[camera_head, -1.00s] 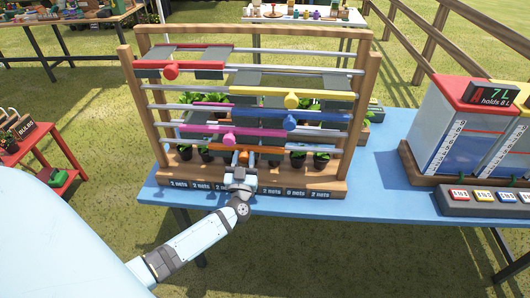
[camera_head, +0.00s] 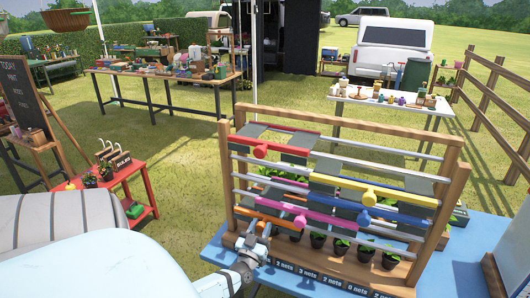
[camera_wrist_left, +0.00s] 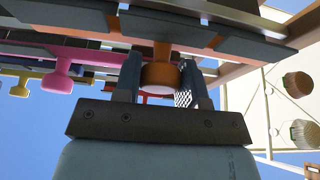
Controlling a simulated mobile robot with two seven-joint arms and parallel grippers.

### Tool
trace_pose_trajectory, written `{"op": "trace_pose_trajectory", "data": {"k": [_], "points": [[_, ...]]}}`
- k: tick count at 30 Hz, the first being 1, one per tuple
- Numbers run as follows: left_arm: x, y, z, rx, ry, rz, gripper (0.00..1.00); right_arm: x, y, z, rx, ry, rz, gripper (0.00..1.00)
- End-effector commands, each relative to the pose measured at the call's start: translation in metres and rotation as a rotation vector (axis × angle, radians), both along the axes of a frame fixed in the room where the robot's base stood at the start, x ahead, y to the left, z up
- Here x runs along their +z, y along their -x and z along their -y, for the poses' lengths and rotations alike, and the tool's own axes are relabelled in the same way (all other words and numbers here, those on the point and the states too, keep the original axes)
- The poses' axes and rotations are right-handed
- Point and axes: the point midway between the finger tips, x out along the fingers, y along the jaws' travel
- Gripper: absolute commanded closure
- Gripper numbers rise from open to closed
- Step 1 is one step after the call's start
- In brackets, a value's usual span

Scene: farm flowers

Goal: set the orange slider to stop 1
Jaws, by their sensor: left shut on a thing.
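The orange slider (camera_head: 250,213) is on the lowest rail of the wooden rack (camera_head: 448,195), close to the left post. My left gripper (camera_head: 261,236) is at the slider's knob, at the front left of the rack. In the left wrist view the round orange knob (camera_wrist_left: 160,76) sits between the two grey fingers, which are shut on it. Labels such as "2 nets" (camera_head: 283,265) run along the rack's base; the leftmost is partly hidden by my left arm. My right gripper is not in view.
Pink (camera_head: 300,221), blue (camera_head: 364,217), yellow (camera_head: 369,198) and red (camera_head: 261,151) knobs sit on the other rails. Potted plants (camera_head: 318,240) stand behind the lowest rail. The blue table (camera_head: 480,240) carries the rack. A red stand (camera_head: 135,178) is on the left.

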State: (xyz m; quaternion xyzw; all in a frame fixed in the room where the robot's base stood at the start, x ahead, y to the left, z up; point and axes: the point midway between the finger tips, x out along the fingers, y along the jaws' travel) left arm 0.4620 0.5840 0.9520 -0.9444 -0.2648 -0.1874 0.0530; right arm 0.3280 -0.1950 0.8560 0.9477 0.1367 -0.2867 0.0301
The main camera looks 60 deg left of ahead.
Motion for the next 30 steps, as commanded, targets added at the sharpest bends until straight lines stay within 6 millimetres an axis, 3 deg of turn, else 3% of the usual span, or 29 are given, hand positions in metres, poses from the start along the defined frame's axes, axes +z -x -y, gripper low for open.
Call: {"op": "trace_pose_trajectory", "data": {"k": [5,6,9,20,30], "points": [[-0.001,0.002,-0.003,0.006,-0.002,-0.003,1.00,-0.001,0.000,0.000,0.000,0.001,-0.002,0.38],[-0.001,0.002,-0.003,0.007,-0.001,-0.003,0.58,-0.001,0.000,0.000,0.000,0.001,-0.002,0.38],[-0.001,0.001,-0.003,0.006,-0.002,-0.003,0.38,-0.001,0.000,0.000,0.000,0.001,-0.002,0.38],[-0.004,0.005,0.001,0.004,0.000,-0.003,0.38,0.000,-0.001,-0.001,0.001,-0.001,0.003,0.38],[-0.031,0.059,0.033,0.006,0.002,-0.003,0.38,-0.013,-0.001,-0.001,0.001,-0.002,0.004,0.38]]}}
